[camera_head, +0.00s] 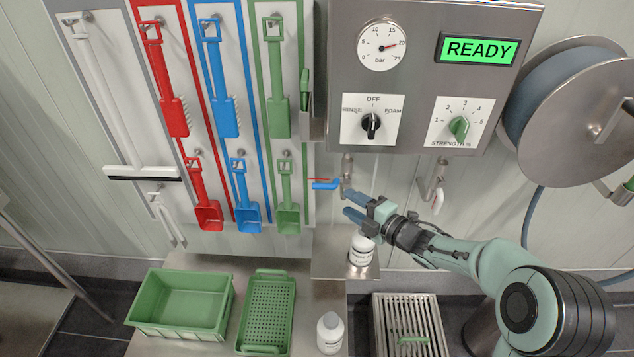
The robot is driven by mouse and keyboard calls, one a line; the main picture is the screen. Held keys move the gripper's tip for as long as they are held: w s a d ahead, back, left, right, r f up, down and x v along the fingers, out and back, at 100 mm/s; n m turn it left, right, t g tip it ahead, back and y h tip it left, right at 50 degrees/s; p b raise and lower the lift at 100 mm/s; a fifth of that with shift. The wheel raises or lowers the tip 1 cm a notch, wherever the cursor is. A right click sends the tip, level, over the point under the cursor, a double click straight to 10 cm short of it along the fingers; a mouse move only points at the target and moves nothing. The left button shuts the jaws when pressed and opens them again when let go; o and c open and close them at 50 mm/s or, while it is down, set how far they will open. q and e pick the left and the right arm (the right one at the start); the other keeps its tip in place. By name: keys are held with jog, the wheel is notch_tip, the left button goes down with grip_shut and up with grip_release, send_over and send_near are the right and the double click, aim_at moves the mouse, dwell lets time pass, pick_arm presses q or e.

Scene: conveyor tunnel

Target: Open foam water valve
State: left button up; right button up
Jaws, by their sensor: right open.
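The valve has a blue lever (325,184) that points left, lying about level, beside a short metal pipe (347,178) under the control panel. A thin red line shows just above the lever. My right gripper (352,206) is open, its blue fingers pointing up and left, just below and to the right of the lever. Nothing shows between its fingers. It looks apart from the lever, but I cannot tell the depth between them. My left gripper is not in view.
The control panel (350,60) above has a gauge, a READY display, a black mode knob (371,125) set to OFF and a green strength knob (460,128). A white bottle (361,250) stands under my right gripper. Hanging tools fill the wall at left; a hose reel (580,120) is at right.

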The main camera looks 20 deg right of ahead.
aim_at(324, 188)
jog(key=p+x, duration=0.1)
jog(key=x, duration=1)
jog(key=shift+w+a+f, duration=0.1)
jog(key=shift+w, duration=0.3)
grip_shut()
